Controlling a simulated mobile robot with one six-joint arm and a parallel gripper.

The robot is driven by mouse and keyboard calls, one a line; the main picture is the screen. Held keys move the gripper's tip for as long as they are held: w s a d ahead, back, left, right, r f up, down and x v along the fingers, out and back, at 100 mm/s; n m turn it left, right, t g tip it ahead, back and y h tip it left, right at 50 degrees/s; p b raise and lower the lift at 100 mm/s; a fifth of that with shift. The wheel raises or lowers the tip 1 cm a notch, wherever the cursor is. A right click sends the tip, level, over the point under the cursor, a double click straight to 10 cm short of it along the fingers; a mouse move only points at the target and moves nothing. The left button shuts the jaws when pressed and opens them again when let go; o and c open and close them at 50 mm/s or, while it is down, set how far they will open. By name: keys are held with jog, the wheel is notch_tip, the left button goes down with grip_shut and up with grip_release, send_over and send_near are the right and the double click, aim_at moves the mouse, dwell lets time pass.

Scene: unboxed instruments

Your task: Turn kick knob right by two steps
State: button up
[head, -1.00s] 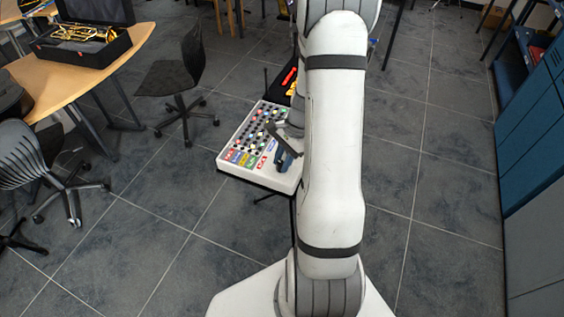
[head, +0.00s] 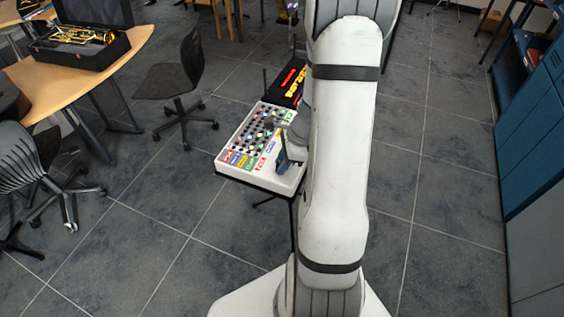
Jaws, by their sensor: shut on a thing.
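The instrument panel (head: 228,166) is a white box with rows of small coloured knobs and a row of coloured pads along its near edge. It stands on a dark stand. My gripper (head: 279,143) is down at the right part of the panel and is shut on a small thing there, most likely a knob. The held knob is hidden by the fingers and wrist. Labels are too small to read, so I cannot tell which knob is the kick knob or how far it is turned.
A black case (head: 291,80) with red and yellow lettering lies behind the panel. A dark chair (head: 177,80) stands to the left, and a wooden desk (head: 85,70) bears an open case with a brass instrument. Blue cabinets (head: 535,110) line the right. The floor between is clear.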

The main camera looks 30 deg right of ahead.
aim_at(291, 170)
dwell(0.3)
jog(key=o, duration=1)
jog(key=v, duration=0.8)
jog(key=shift+a, duration=0.1)
jog(key=s+a+r+n+h, duration=0.1)
jog(key=s+a+r+n, duration=0.2)
jog(key=a+r+n, duration=0.2)
jog(key=s+a+r+n+t+h, duration=0.1)
jog(key=s+a+r+n, duration=0.3)
jog(key=n, duration=0.6)
jog(key=s+a+r+n+h, duration=0.2)
jog(key=s+a+r+n, duration=0.2)
jog(key=a+r+n, duration=0.2)
jog(key=shift+a+n, duration=0.2)
jog(key=shift+n, duration=0.5)
